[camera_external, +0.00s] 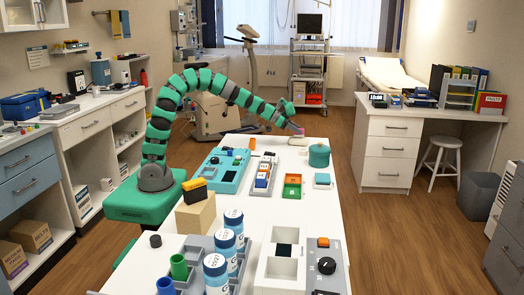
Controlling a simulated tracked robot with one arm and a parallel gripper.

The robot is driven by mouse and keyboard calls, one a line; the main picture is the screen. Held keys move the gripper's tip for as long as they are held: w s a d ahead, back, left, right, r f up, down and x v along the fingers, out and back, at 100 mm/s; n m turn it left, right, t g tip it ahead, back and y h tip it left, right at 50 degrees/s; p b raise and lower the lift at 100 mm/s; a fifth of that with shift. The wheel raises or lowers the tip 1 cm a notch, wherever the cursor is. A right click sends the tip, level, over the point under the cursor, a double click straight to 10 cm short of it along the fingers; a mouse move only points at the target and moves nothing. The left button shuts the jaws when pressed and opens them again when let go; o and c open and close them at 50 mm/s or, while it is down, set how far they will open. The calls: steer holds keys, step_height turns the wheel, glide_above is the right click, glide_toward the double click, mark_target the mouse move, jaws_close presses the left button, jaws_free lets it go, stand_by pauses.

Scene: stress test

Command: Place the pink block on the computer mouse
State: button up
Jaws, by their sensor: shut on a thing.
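My gripper (293,127) is at the far end of the white table, with the arm arching over from the left and its end pointing down. It is shut on the pink block (300,132), which is small in this view and partly covered by the gripper. A small pale, low thing (298,142) lies on the table just below the block in the picture. It may be the computer mouse, but it is too small to be sure. I cannot tell whether the block touches it.
A teal round pot (319,155) stands right of the pale thing. Closer are an orange-and-green tray (292,190), a light blue square block (322,180), a grey tray of blocks (253,188) and a teal panel (215,184). Blue-white cans (216,272) stand at the near end.

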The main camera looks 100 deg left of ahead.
steer(key=shift+f, duration=0.4)
steer(key=o, duration=1)
steer(key=shift+f, duration=0.1)
steer(key=shift+c, duration=0.2)
steer(key=shift+s+r, duration=0.25)
steer(key=shift+r, duration=0.05)
steer(key=p+v, duration=0.2)
steer(key=v, duration=0.9)
steer(key=shift+s, duration=0.25)
